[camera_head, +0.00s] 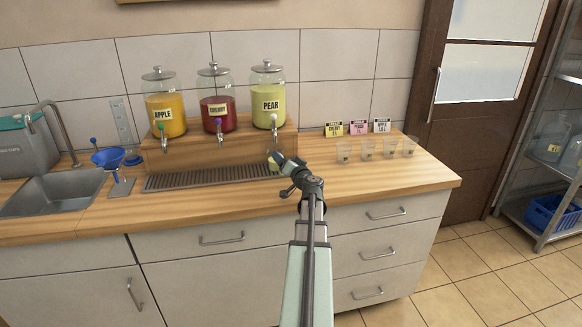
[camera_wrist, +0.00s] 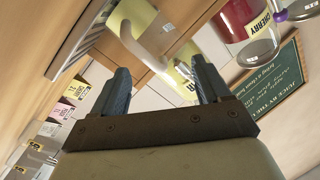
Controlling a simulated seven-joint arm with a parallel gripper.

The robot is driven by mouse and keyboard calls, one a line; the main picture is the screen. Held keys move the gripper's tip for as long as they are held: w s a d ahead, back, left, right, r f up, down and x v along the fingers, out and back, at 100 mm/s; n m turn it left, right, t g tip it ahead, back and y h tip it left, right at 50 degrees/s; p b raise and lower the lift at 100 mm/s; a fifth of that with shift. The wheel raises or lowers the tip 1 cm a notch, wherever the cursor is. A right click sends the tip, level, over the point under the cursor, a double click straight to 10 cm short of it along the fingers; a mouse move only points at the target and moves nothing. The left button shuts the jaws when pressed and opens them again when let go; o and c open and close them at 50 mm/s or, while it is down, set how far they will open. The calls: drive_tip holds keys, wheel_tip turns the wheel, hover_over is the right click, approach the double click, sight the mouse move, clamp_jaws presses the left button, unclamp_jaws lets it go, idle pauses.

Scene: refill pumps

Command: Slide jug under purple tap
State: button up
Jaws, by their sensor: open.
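In the head view, a small pale yellow thing, seemingly the jug (camera_head: 272,164), stands by the right end of the drip tray (camera_head: 200,178), mostly hidden by my gripper (camera_head: 281,163). In the wrist view, a pale yellow body with a curved handle (camera_wrist: 150,38) shows beyond my gripper (camera_wrist: 162,78). My fingers are apart, with the handle seen between them; I cannot tell how close it is. The purple tap (camera_head: 220,127) is on the cherry dispenser (camera_head: 217,112), left of my gripper. Its purple knob also shows in the wrist view (camera_wrist: 281,15).
The apple dispenser (camera_head: 165,110) and pear dispenser (camera_head: 268,98) flank the cherry one on a wooden stand. Several clear cups (camera_head: 367,150) and small cards (camera_head: 358,128) are to the right. The front counter is clear.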

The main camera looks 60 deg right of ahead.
drive_tip(key=shift+x, duration=1.5)
clamp_jaws()
drive_tip(key=shift+w+a, duration=2.25)
drive_tip(key=shift+a, duration=0.2)
drive_tip(key=shift+w+a, duration=2.3)
drive_tip(key=shift+a, duration=0.2)
drive_tip(key=shift+w+a, duration=2.25)
drive_tip(key=shift+a, duration=0.2)
drive_tip(key=shift+c, duration=2.2)
unclamp_jaws()
